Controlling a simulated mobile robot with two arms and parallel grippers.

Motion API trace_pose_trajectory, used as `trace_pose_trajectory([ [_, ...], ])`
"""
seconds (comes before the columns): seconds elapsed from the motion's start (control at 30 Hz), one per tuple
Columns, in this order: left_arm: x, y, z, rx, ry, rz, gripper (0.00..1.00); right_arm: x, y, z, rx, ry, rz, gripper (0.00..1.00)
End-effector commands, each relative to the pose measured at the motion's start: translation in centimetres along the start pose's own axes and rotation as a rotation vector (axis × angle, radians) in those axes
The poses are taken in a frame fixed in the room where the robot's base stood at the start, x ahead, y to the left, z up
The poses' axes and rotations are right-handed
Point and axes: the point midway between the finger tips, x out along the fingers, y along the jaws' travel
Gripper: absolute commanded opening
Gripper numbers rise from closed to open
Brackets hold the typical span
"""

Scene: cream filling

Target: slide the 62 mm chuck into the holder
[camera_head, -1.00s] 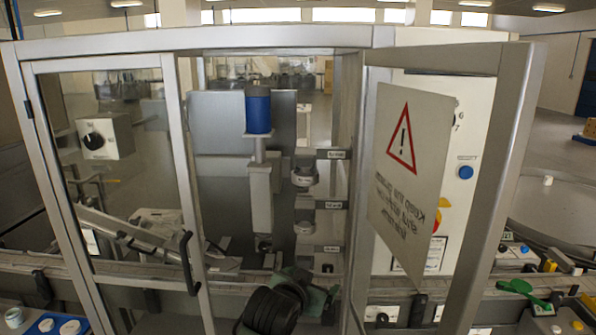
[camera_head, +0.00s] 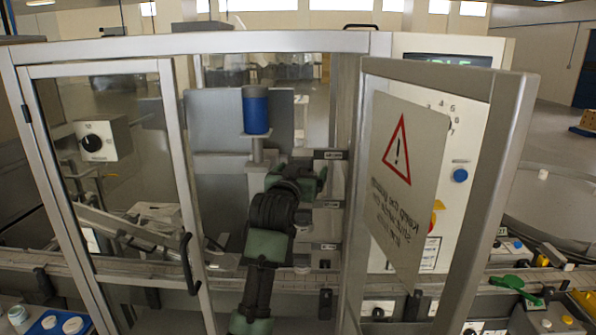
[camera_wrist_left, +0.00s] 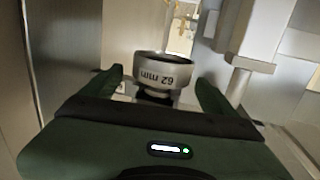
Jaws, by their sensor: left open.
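The 62 mm chuck (camera_wrist_left: 163,72) shows in the left wrist view as a pale cup with a dark inside, its "62 mm" label upside down. It lies ahead of my left gripper (camera_wrist_left: 163,84), in line with the gap between the two fingers. The fingers are open, one on each side; I cannot tell whether they touch it. In the head view my left gripper (camera_head: 312,180) is inside the open cabinet doorway at the labelled shelves (camera_head: 330,154), and it hides what stands there. I cannot identify the holder with certainty. My right gripper is not in view.
A blue cylinder (camera_head: 255,110) stands on a grey column left of my gripper. The open door with a warning sign (camera_head: 395,180) is to the right. The glass panel's frame (camera_head: 180,180) bounds the opening on the left. A pale column (camera_wrist_left: 240,75) stands right of the chuck.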

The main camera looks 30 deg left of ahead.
Motion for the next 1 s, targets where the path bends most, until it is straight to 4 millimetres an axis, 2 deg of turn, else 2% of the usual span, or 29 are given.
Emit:
trace_pose_trajectory([
  [0.13,1.05,-0.02,-0.07,0.0,-0.001,0.0,0.89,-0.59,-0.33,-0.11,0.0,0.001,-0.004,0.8],
  [0.43,1.25,-0.02,0.05,0.0,0.0,0.0,0.89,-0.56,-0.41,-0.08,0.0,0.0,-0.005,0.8],
  [0.7,1.24,-0.01,0.07,0.0,0.0,0.0,0.14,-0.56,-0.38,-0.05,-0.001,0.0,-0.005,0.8],
  [0.73,1.24,-0.01,0.07,0.0,0.0,0.0,0.6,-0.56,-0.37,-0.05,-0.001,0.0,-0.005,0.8],
  [0.87,1.23,-0.01,0.08,0.0,0.0,0.0,0.24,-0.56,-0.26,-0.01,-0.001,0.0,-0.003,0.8],
  [1.0,1.23,-0.01,0.03,0.001,-0.001,0.0,0.23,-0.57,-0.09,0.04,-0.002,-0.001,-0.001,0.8],
])
